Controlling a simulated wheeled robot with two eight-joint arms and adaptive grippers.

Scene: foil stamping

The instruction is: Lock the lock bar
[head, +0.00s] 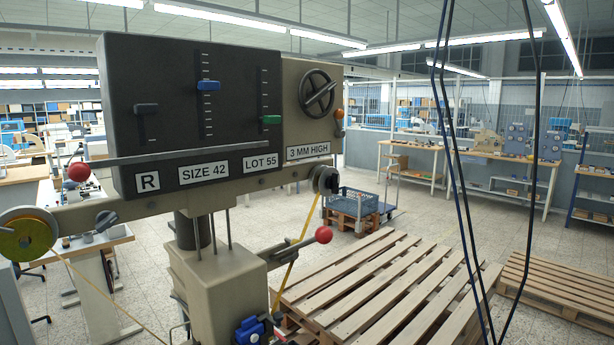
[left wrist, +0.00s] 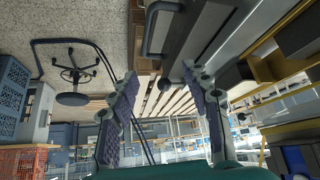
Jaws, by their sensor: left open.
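The stamping machine (head: 215,285) stands in the head view with a dark panel (head: 170,80) on top. A long thin grey bar (head: 185,154), which looks like the lock bar, runs across the panel's lower front, above the labels R, SIZE 42 and LOT 55. A red ball knob (head: 79,172) shows by its left end. Three sliders, grey (head: 146,109), blue (head: 208,86) and green (head: 270,120), sit at different heights above the bar. My left gripper (left wrist: 162,80) is open and empty in the left wrist view. My right gripper is not in view.
A lever with a red ball (head: 323,234) sticks out at the machine's right. Yellow foil tape runs from a left reel (head: 27,238). Wooden pallets (head: 365,290) lie to the right and dark cables hang before them. In the left wrist view, a stool (left wrist: 72,98) appears upside down.

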